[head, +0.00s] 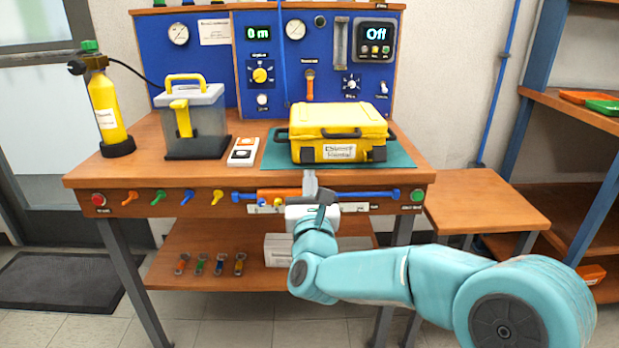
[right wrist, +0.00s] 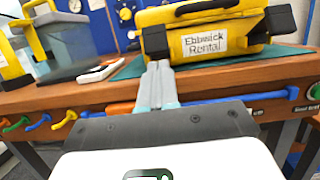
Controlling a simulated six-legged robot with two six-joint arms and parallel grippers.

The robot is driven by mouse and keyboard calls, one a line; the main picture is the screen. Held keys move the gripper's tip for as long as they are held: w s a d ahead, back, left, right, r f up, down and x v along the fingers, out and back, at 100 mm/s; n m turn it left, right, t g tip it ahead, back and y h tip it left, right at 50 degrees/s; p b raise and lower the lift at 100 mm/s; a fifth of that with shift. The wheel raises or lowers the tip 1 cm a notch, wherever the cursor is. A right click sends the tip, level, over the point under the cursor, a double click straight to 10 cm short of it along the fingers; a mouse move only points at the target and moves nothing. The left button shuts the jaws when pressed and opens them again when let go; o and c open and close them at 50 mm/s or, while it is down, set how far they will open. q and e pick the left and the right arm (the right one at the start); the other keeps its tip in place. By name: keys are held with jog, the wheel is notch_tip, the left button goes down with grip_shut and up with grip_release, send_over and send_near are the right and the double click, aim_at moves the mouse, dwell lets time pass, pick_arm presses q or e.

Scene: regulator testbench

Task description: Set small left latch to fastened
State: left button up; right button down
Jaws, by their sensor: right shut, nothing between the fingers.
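The yellow case (head: 338,122) lies closed on a green mat (head: 404,156) on the bench. Its front carries a small left black latch (head: 307,155) and a small right black latch (head: 376,155), one on each side of the white label. The left latch (right wrist: 155,41) also shows in the right wrist view; I cannot tell whether it is fastened. My right gripper (head: 310,180) is shut and empty, in front of the bench edge and just below the left latch. In the right wrist view its fingertips (right wrist: 158,70) point up toward that latch, seemingly without touching it.
A clear box (head: 207,125) with a yellow latch and handle stands to the left, beside a yellow bottle (head: 105,112). A white switch plate (head: 243,151) lies between box and case. A blue gauge panel (head: 262,30) stands behind. Coloured hooks and a blue bar (head: 370,195) line the bench front.

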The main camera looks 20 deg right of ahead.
jog(key=shift+w+r, duration=0.25)
jog(key=shift+r, duration=0.15)
jog(key=shift+r+g+p, duration=0.3)
jog(key=shift+r+p, duration=0.05)
jog(key=shift+p, duration=0.3)
jog(key=shift+r, duration=0.15)
